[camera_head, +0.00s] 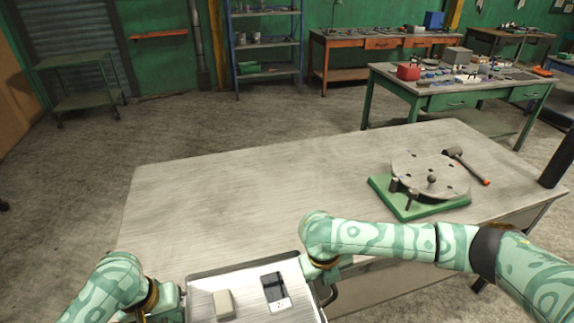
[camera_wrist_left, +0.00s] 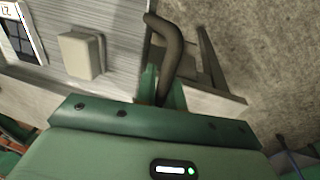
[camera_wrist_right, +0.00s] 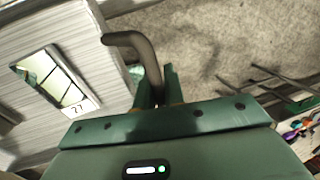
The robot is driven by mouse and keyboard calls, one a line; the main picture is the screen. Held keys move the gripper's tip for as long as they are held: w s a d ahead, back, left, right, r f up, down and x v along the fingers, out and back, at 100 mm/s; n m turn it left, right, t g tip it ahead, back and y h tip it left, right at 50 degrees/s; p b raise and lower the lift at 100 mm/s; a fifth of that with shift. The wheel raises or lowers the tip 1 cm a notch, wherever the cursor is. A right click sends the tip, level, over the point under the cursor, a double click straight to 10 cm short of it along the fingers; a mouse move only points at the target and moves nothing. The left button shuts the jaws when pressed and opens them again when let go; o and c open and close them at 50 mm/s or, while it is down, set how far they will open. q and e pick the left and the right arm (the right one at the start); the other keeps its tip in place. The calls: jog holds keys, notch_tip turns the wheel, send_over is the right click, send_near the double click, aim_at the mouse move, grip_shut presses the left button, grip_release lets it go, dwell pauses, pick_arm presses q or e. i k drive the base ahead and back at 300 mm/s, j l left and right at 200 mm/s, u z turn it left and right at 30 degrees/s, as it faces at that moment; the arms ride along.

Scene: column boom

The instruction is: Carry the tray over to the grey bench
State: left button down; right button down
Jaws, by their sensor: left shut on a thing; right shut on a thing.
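The tray (camera_head: 249,292) is at the bottom of the head view, at the near edge of the grey bench (camera_head: 215,200). It looks level; whether it touches the bench I cannot tell. It carries a beige block (camera_head: 224,303) and a flat piece with dark panels and a label (camera_head: 274,288). My left gripper (camera_wrist_left: 160,85) is shut on the tray's dark bent handle (camera_wrist_left: 170,50) on the left side. My right gripper (camera_wrist_right: 158,88) is shut on the other handle (camera_wrist_right: 143,55) on the right side. The block also shows in the left wrist view (camera_wrist_left: 81,55).
A round slotted plate (camera_head: 430,172) on a green base (camera_head: 405,205) and a hammer (camera_head: 466,165) occupy the bench's right part. The bench's left and middle are clear. A green worktable (camera_head: 450,100) with clutter and a shelf rack (camera_head: 265,45) stand behind.

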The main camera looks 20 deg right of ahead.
aim_at(237, 231)
jog(key=i, duration=1)
